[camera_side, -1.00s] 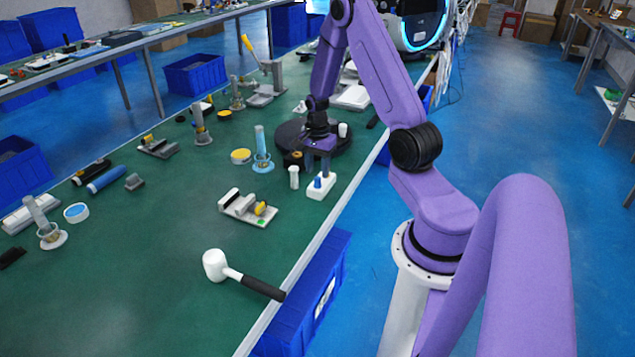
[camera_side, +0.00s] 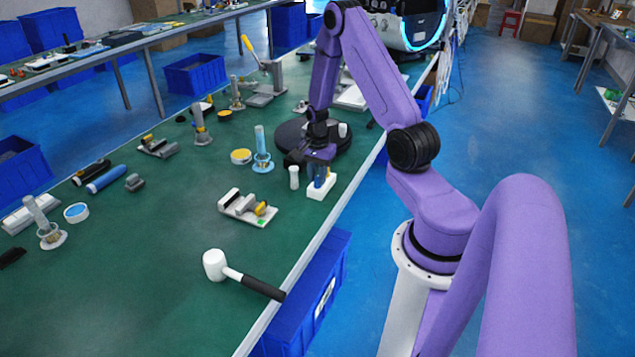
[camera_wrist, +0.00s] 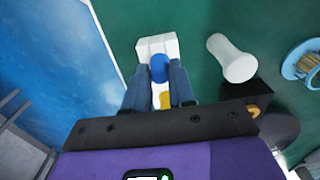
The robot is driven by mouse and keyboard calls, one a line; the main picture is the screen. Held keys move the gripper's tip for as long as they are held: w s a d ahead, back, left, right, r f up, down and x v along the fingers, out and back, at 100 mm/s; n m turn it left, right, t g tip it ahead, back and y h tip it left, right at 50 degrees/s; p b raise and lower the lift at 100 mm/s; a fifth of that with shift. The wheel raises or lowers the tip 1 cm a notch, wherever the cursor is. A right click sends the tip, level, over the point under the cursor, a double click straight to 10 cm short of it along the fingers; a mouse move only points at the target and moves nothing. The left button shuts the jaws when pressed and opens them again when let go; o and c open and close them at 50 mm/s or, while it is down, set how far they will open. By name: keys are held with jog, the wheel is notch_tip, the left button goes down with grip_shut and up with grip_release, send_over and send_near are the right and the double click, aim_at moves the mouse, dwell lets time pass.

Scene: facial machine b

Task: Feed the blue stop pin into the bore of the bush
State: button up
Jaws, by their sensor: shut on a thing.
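The blue stop pin (camera_side: 320,182) stands upright at a white block (camera_side: 320,193) near the bench's right edge. My gripper (camera_side: 320,174) has come down over it from above and is shut on it. In the wrist view the round blue top of the pin (camera_wrist: 160,68) shows between my two fingers (camera_wrist: 160,84), with the white block (camera_wrist: 157,44) around it.
A white cylinder (camera_side: 294,177) stands just left of the white block. A blue-based stand with a tube (camera_side: 262,160) is further left. A dark round turntable (camera_side: 290,136) lies behind. A grey-white fixture (camera_side: 248,208) and a mallet (camera_side: 240,277) lie nearer the camera.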

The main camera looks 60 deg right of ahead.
aim_at(317, 177)
jog(key=shift+r, duration=3.5)
jog(key=w+d+r, duration=0.3)
jog(key=w+d, duration=0.8)
jog(key=w, duration=0.2)
jog(key=shift+r, duration=0.2)
jog(key=shift+f, duration=4.1)
jog(key=shift+f, duration=0.25)
